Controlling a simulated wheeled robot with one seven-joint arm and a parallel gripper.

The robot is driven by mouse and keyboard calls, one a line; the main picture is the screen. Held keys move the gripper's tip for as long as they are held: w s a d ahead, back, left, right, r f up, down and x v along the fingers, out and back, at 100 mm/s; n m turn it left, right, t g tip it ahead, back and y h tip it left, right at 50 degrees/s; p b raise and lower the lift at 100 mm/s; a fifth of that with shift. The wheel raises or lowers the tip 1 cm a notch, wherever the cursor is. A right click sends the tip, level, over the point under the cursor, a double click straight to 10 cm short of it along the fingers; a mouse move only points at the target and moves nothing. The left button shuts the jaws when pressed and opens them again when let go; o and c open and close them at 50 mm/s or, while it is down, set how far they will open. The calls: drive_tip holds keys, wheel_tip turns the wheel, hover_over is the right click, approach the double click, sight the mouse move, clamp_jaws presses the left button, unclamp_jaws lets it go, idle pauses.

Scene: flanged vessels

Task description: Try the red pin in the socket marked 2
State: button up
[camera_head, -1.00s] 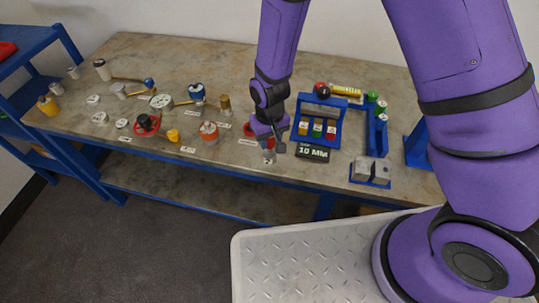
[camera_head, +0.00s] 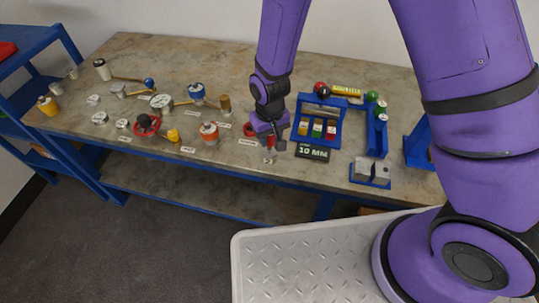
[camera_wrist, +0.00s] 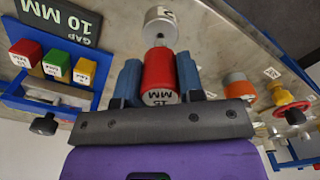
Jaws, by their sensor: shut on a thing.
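My gripper (camera_head: 270,138) is over the front part of the bench. In the wrist view its two blue fingers (camera_wrist: 159,80) are shut on the red pin (camera_wrist: 159,72), which reads "15 MM" upside down. The pin's thin metal stem points away from the gripper at a short grey cylinder (camera_wrist: 161,22), a socket by its look. The stem's end meets the cylinder's outline; I cannot tell whether it is inside. In the head view the grey cylinder (camera_head: 269,159) sits just below the gripper. Its label is too small to read surely.
A blue rack (camera_head: 317,117) with yellow, green and red blocks stands right of the gripper, behind a "10 MM" sign (camera_head: 313,152). A blue holder with grey blocks (camera_head: 370,173) is further right. An orange-and-white vessel (camera_head: 209,133) and a red handwheel (camera_head: 146,125) stand to the left.

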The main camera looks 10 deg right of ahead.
drive_tip(key=shift+r, duration=0.2)
drive_tip(key=shift+r, duration=2.95)
